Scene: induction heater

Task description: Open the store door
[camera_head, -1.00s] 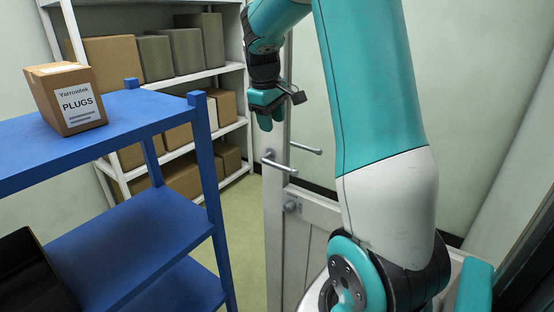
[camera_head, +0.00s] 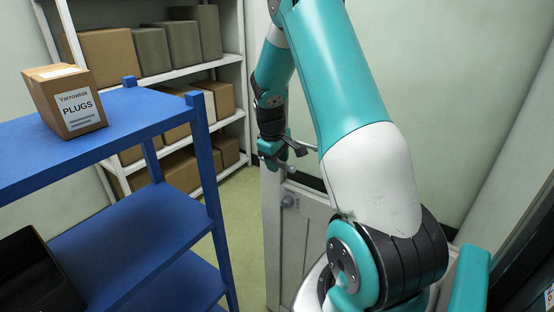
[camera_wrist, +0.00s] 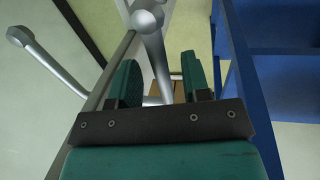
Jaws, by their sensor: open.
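The pale store door (camera_head: 306,234) stands right of the blue shelf, its narrow edge (camera_head: 271,235) facing left. A metal lever handle (camera_head: 290,170) shows beside my gripper (camera_head: 272,160), which partly hides it. In the wrist view, one lever (camera_wrist: 156,55) appears between the two green fingers of my gripper (camera_wrist: 162,82), which are apart. I cannot tell whether they touch it. The second lever (camera_wrist: 50,62) reaches out to the left, ending in a round knob. A round lock (camera_head: 288,201) sits below the handle.
A blue shelf unit (camera_head: 130,140) stands at the left, close to the door edge, with a box labelled PLUGS (camera_head: 66,100) on top and a black bin (camera_head: 35,270) lower down. White shelves (camera_head: 240,62) with cartons stand behind. Green floor shows between.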

